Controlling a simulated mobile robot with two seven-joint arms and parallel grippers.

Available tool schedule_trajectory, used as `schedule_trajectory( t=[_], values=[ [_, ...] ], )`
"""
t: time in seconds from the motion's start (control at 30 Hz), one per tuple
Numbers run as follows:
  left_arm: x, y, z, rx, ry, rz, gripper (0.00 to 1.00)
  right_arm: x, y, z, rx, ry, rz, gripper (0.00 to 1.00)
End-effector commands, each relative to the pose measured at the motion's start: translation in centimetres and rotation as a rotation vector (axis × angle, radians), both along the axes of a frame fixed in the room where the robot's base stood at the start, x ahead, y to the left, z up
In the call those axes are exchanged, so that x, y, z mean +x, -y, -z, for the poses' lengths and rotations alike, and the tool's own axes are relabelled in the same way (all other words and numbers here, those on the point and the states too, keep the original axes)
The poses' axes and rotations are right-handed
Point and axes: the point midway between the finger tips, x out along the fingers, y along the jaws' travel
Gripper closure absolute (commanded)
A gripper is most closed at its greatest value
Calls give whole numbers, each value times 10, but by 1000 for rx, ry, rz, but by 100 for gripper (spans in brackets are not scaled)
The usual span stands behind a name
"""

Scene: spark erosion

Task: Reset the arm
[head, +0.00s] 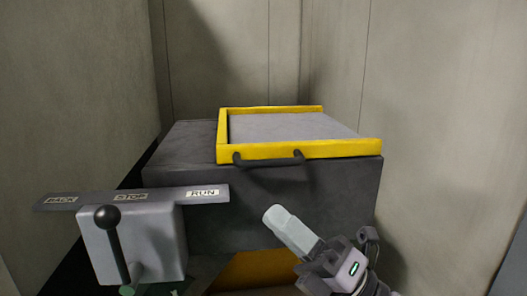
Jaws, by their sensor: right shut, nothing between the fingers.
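My right gripper (279,219) comes in from the lower right. Its pale fingers are shut and empty, pointing up and left in front of the dark machine body (335,185). A lever with a black ball knob (107,217) stands in front of a grey box (158,232) at the lower left. Above the box is a dark plate (165,196) labelled BACK, STOP and RUN. The knob shows just below the plate, between the BACK and STOP labels in the picture. The gripper is to the right of the lever, clear of it. My left gripper is not in view.
On top of the machine is a yellow-framed grey panel (290,127) with a dark handle (268,161) on its front edge. Beige walls (430,120) close in the back and both sides. A yellow surface (255,270) shows below the machine front.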

Motion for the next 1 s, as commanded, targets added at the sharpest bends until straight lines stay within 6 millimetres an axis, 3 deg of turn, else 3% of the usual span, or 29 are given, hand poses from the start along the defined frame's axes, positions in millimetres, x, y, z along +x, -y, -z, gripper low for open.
schedule_trajectory(
  t=[0.23,0.47,0.67,0.8,1.0],
  values=[
    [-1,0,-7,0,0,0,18,28,46,77,260,-520,51,100],
    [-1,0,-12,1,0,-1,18,26,89,169,515,-976,127,100],
    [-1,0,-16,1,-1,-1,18,-5,125,258,754,-1351,222,100],
    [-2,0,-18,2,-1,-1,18,-44,146,318,932,-1596,307,100],
    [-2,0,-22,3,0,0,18,-105,167,380,1148,-1856,428,100]
  ],
)
